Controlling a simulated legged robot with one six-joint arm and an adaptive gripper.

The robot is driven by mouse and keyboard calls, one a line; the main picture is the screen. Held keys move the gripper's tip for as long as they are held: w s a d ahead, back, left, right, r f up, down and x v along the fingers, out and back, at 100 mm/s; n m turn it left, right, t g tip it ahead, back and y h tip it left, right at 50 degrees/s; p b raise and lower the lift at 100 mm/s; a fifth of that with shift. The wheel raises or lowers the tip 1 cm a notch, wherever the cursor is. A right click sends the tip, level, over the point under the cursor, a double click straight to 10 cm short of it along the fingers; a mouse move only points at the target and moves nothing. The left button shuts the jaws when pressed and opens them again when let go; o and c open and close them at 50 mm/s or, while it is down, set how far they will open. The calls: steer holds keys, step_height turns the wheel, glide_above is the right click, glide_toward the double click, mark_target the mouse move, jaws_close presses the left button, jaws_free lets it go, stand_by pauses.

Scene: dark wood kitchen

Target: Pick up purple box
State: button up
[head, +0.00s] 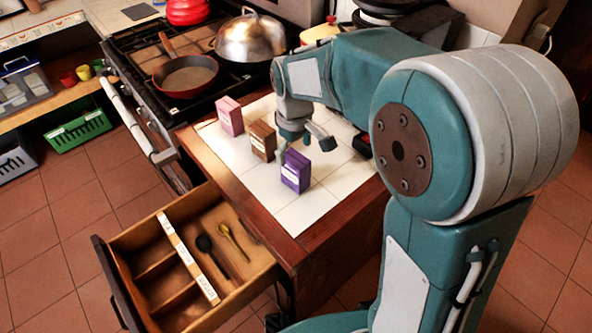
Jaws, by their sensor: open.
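The purple box (296,171) stands upright on the white tiled counter (318,201), near its front right part. It has a pale label on its front. My gripper (304,146) is open just above and behind the purple box, its fingers pointing down. One finger overlaps the box's top edge in the picture, and I cannot tell whether it touches. Nothing is seen between the fingers.
A brown box (262,141) and a pink box (229,116) stand left of the purple box. An open drawer (190,262) with utensils juts out below the counter. The stove holds a red pan (185,76) and a domed steel lid (250,38).

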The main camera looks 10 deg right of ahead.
steer(key=f, duration=0.6)
steer(key=shift+w+d+f, duration=0.1)
steer(key=shift+w, duration=0.25)
steer(key=c, duration=1.3)
